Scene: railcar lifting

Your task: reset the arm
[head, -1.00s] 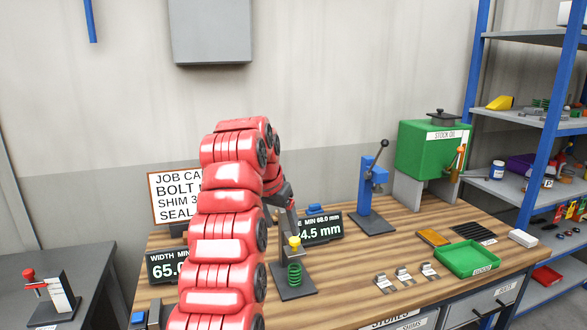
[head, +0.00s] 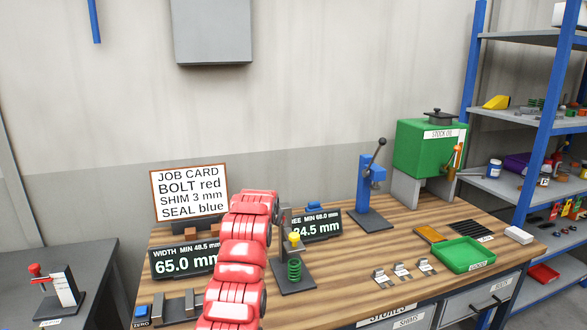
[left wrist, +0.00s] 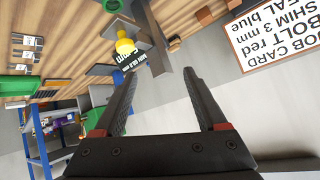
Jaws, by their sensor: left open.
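My left arm, red, rises from the bottom of the head view and bends in front of the bench. Its gripper is hidden behind the arm there. In the left wrist view my left gripper (left wrist: 159,75) is open, with nothing between its fingers. In the head view the spring stand (head: 296,285), with a green spring and yellow knob, is just right of the arm. My right gripper is not in view.
The job card (head: 188,190) and the width display (head: 185,262) stand left of the arm. A second display (head: 318,226), a blue press (head: 371,190), a green oil tank (head: 430,150) and a green tray (head: 464,256) are to the right. Several metal clips lie near the front edge.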

